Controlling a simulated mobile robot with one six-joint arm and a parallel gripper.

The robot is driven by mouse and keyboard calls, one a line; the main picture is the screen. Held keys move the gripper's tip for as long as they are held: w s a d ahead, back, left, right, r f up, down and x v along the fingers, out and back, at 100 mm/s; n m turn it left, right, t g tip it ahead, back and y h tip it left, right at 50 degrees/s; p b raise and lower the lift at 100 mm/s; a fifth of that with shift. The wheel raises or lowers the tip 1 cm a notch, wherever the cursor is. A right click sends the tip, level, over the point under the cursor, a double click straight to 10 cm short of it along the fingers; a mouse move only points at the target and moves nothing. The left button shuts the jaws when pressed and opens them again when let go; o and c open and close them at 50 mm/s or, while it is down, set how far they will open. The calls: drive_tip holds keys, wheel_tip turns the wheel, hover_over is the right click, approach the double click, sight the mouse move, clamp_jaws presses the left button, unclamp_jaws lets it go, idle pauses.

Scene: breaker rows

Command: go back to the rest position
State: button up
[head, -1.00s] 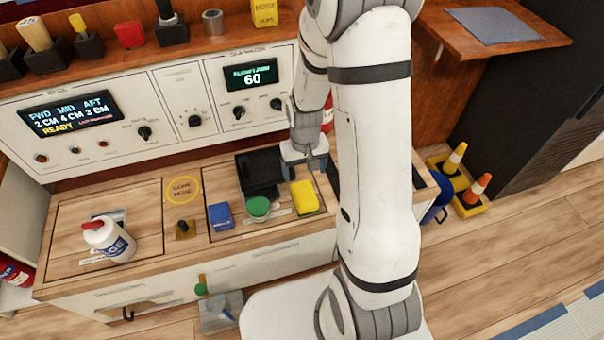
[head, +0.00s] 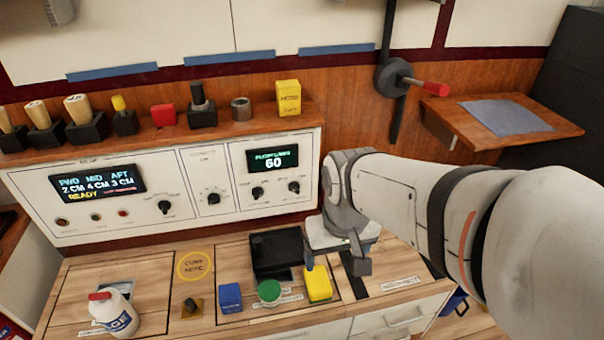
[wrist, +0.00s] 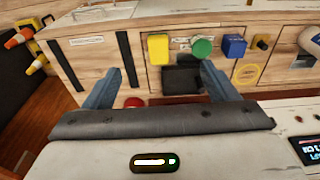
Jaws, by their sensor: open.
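My gripper (head: 338,266) is over the right part of the counter (head: 218,257), just right of the yellow block (head: 317,284). In the wrist view my gripper (wrist: 160,85) shows two blue-grey fingers spread apart with nothing held between them. The yellow block (wrist: 158,48), the green round piece (wrist: 202,47) and the dark box (wrist: 183,78) lie beyond the fingers. In the head view, the black box (head: 277,253) stands behind the green piece (head: 269,292) and the blue block (head: 230,297). My arm hides part of the counter's right side.
A white bottle with a red cap (head: 110,313) stands at the counter's left. The control panel (head: 180,166) and a shelf with several tools (head: 140,130) rise behind. A wooden side shelf (head: 560,128) and a red-handled lever (head: 425,88) are at the right.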

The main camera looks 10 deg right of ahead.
wheel_tip(320, 180, up, 22)
drive_tip(key=t+p, duration=0.1)
drive_tip(key=p, duration=1.8)
drive_tip(key=shift+f, duration=0.15)
drive_tip(key=shift+c, duration=0.2)
